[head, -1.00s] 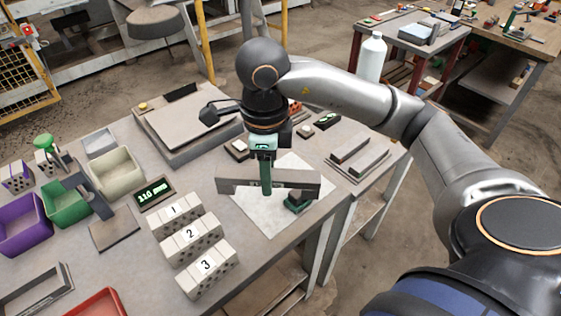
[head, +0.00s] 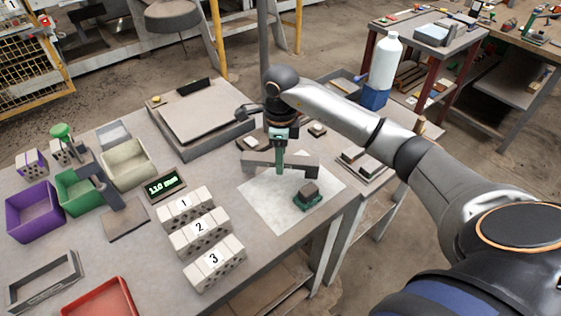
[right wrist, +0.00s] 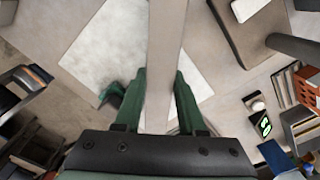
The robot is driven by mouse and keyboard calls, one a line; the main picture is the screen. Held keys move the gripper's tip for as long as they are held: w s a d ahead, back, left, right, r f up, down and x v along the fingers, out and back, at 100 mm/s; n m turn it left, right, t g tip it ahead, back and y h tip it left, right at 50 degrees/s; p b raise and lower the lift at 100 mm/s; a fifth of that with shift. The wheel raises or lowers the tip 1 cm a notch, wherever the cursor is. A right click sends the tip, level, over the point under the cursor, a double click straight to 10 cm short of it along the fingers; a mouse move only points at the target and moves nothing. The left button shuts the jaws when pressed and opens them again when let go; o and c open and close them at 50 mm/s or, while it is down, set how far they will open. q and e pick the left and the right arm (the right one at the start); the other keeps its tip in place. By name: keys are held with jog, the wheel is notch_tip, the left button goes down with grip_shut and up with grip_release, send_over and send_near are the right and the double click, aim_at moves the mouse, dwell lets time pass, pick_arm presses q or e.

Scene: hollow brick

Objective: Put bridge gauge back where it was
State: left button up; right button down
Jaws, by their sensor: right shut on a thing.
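The bridge gauge (head: 303,167) is a grey bar with a short leg at each end. My right gripper (head: 280,168) is shut on the middle of its bar, fingers pointing down. The gauge is over or at the back part of a pale square sheet (head: 264,207) on the bench; I cannot tell whether its legs touch. In the right wrist view the gauge (right wrist: 165,45) runs lengthwise between the green fingers of my right gripper (right wrist: 158,105). My left gripper is not in view.
A green fixture with a grey block (head: 309,191) stands on the sheet, in front of the gauge. Numbered hollow bricks (head: 199,232) stand to the left, near a display (head: 166,186) reading 110. A flat plate device (head: 200,115) is behind. Dark bars (head: 362,160) lie right.

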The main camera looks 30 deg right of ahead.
jog(key=shift+f, duration=0.8)
jog(key=shift+f, duration=0.1)
jog(key=c, duration=0.5)
grip_release()
jog(key=shift+f, duration=0.1)
notch_tip(320, 180, up, 12)
jog(key=shift+r, duration=0.2)
